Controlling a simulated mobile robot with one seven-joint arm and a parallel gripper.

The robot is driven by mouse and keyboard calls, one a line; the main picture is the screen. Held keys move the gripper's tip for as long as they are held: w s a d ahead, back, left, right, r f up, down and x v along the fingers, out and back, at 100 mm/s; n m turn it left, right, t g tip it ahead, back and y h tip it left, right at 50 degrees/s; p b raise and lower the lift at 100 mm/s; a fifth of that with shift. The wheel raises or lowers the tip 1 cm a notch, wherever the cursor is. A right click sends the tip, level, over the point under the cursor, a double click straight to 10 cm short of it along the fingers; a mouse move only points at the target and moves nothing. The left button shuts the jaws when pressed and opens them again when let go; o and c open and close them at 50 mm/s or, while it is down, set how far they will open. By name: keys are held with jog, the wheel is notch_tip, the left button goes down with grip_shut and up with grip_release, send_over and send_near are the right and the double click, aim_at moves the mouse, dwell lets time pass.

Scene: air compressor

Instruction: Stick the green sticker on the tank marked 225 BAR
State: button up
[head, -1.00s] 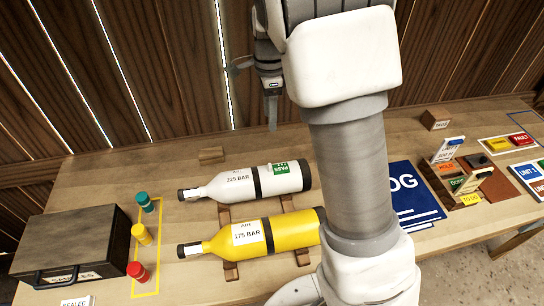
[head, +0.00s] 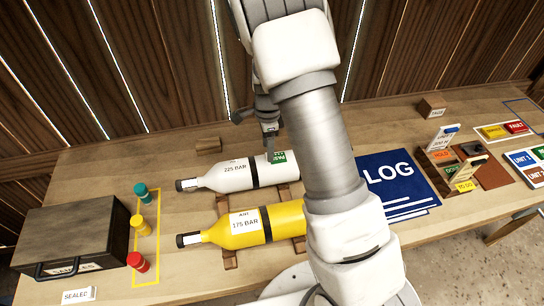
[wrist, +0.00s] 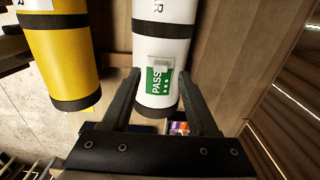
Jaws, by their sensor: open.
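The white tank (head: 228,176) marked 225 BAR lies on its side on the wooden cradle. A green PASS sticker (head: 279,157) lies on its upper side, right of the black band. In the wrist view the sticker (wrist: 155,84) has a small grey tab (wrist: 160,57) at one edge and appears flat against the white tank (wrist: 162,38). My gripper (head: 270,148) is directly above this end of the tank. In the wrist view my gripper (wrist: 159,80) is open, one finger on each side of the sticker, holding nothing. Whether the fingers touch the tank is unclear.
The yellow tank (head: 238,230) marked 175 BAR lies in front. A blue LOG book (head: 398,180) lies to the right of my arm. A dark case (head: 72,240) and several coloured caps (head: 143,225) are at left. A tag holder (head: 455,170) stands at right.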

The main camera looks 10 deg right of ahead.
notch_tip(320, 180, down, 2)
jog(key=shift+f, duration=0.1)
grip_shut()
dwell(0.5)
